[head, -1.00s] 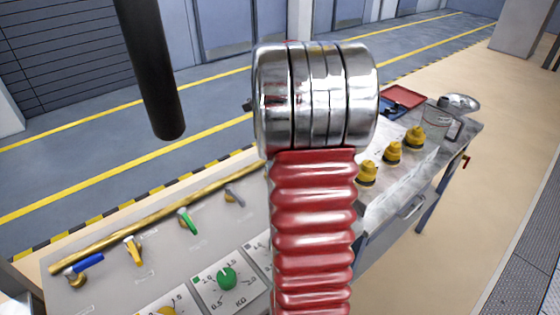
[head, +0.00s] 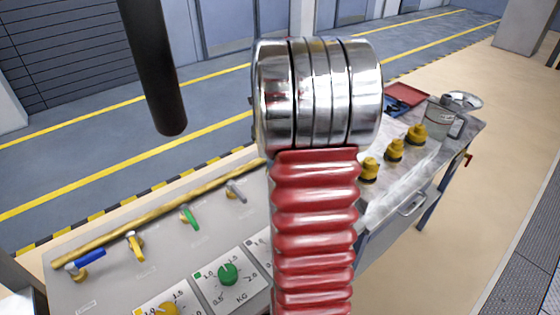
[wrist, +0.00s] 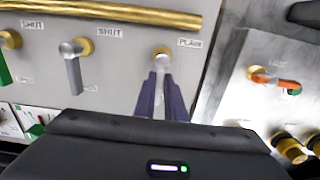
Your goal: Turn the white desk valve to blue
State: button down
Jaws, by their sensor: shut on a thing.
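The white desk valve (wrist: 162,57) is in the wrist view, on the grey panel below a brass pipe, with a label reading PLAIN (wrist: 190,42) at its upper right. My gripper (wrist: 163,92) has its two purple fingers closed around the valve's handle, which points down toward me in the picture. Most of the handle is hidden between the fingers. No label reading blue is legible. In the head view my arm hides the white valve and the gripper.
A grey-handled valve (wrist: 73,65) stands left of my fingers. Green (head: 189,217), yellow (head: 135,245) and blue (head: 88,258) valves line the panel. A brass pipe (wrist: 110,12) runs behind them. A metal bench at right carries yellow knobs (head: 396,150) and a pail (head: 440,117).

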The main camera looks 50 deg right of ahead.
jog(key=c, duration=1.8)
grip_release()
jog(key=shift+s, duration=0.1)
notch_tip(320, 180, up, 14)
jog(key=shift+f, duration=0.1)
